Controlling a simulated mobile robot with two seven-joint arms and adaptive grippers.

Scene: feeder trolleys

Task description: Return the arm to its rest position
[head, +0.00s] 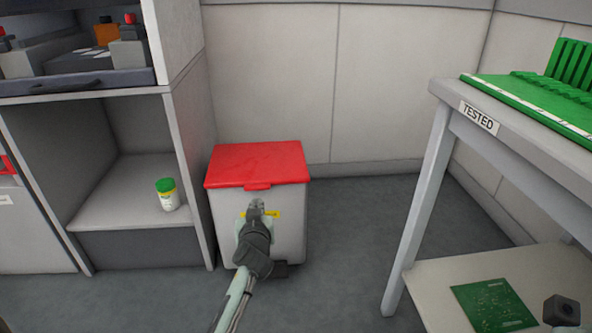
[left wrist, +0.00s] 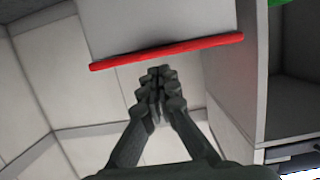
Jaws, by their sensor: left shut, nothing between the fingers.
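My left gripper (head: 256,206) is shut and empty in the head view. It is in front of a grey bin with a red lid (head: 258,164), overlapping its front face just below the lid; whether it touches the bin I cannot tell. The lid is closed. My left arm reaches in from the bottom of the head view. In the left wrist view the shut fingers (left wrist: 158,74) point toward the bin, whose red lid edge (left wrist: 165,52) shows as a strip beyond them. My right gripper is not clearly visible; a small dark part shows at the bottom right.
A cabinet (head: 185,150) stands left of the bin, with a green-capped white jar (head: 167,194) on its shelf. A table (head: 440,115) labelled TESTED stands at right, with a green circuit board (head: 495,305) on its lower shelf. Floor between bin and table is clear.

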